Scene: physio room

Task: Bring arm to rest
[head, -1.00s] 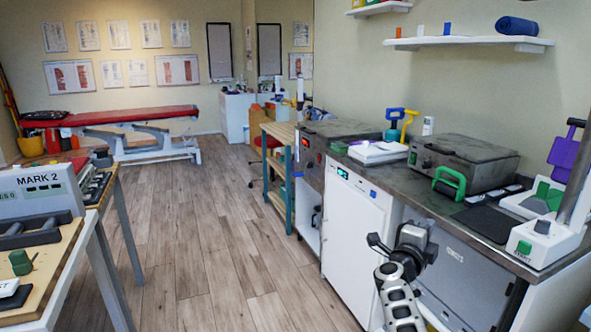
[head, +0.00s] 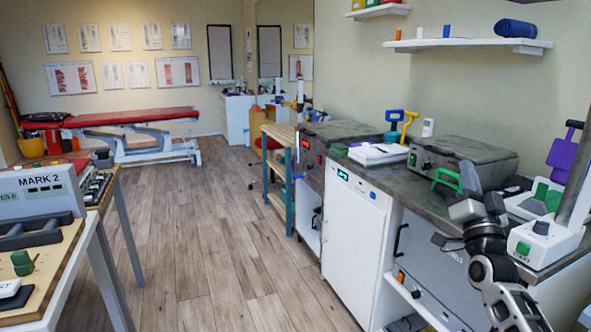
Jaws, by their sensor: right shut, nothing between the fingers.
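My right gripper (head: 468,186) is in front of the right-hand counter (head: 408,186). It is shut and empty. My right arm comes in from the bottom right corner, bent at the wrist, with the gripper raised to about counter height. In the picture the gripper overlaps the counter's front edge and part of the green handle (head: 446,178); I cannot tell how far apart they are. My left arm and gripper are not in view.
A white device with a green button (head: 540,240) stands close to the right of my wrist. A grey heater box (head: 462,158) sits on the counter, with a white cabinet (head: 354,240) below. A bench (head: 60,250) stands at left. The wooden floor (head: 215,230) between is clear.

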